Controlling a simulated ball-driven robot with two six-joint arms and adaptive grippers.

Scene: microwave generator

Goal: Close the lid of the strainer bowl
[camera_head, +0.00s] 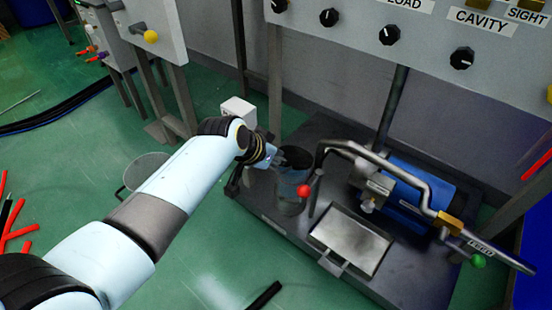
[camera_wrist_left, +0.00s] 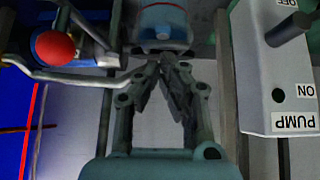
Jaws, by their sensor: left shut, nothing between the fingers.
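The strainer bowl appears to be the grey-blue cylinder (camera_head: 291,190) on the dark base plate, with a dark top. Whether its lid is open or shut cannot be told. My left gripper (camera_head: 279,159) reaches in from the left at the bowl's upper edge and partly hides its top. In the left wrist view the gripper (camera_wrist_left: 172,64) has its fingertips together, with nothing between them. A rounded blue-grey part (camera_wrist_left: 161,30), likely the bowl, lies just beyond the tips; contact cannot be told. My right gripper is not in view.
A red ball knob (camera_head: 303,191) stands close right of the bowl; it also shows in the left wrist view (camera_wrist_left: 55,48). A bent metal pipe (camera_head: 379,161) and blue cylinder (camera_head: 420,190) lie further right. A PUMP switch box (camera_wrist_left: 275,75) stands right in the wrist view.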

